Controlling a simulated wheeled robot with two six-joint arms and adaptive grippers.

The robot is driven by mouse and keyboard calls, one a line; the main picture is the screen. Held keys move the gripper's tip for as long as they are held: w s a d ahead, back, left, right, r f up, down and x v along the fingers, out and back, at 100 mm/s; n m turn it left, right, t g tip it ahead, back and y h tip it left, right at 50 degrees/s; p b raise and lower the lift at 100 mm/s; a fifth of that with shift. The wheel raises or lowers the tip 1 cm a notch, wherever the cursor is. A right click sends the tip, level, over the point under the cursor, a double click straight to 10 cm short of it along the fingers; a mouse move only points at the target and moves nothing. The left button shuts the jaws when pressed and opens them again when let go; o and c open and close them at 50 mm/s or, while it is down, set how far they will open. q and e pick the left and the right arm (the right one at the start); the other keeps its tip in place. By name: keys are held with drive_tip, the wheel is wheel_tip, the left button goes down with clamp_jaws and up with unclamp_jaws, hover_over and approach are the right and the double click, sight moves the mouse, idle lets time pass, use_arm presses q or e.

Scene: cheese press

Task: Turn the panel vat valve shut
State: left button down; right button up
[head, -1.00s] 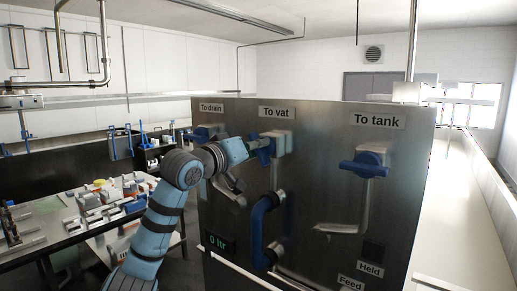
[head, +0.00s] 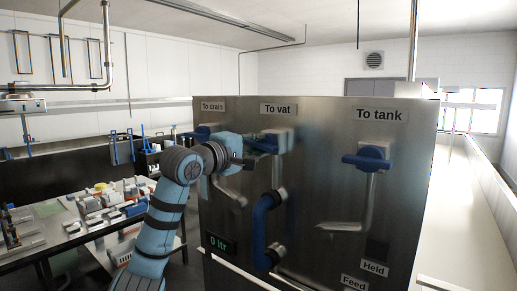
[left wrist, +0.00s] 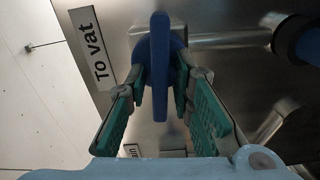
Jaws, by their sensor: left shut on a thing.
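The "To vat" valve (head: 281,141) is on the steel panel (head: 320,190), under its label, with a blue handle. My left gripper (head: 252,147) is at that handle, reaching in from the left. In the left wrist view the blue handle (left wrist: 158,62) stands between the two green-padded fingers of my left gripper (left wrist: 160,92), which are shut on it. In the head view the handle looks roughly level, pointing left, and my gripper hides part of it. My right gripper is not in view.
The "To drain" valve (head: 201,133) is left of it, partly behind my arm. The "To tank" valve (head: 368,157) is to the right. A blue curved handle (head: 263,225) sticks out below. A cluttered table (head: 60,238) stands at the left.

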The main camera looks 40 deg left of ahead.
sight(252, 146)
use_arm(q)
drive_tip(key=shift+n, duration=0.6)
drive_tip(key=shift+f, duration=0.1)
drive_tip(key=c, duration=1.7)
unclamp_jaws()
drive_tip(key=shift+o, duration=0.2)
drive_tip(key=shift+s+a, duration=0.15)
drive_tip(key=shift+s, duration=0.35)
drive_tip(key=s, duration=0.6)
drive_tip(key=shift+a, duration=0.1)
drive_tip(key=shift+s+d, duration=0.25)
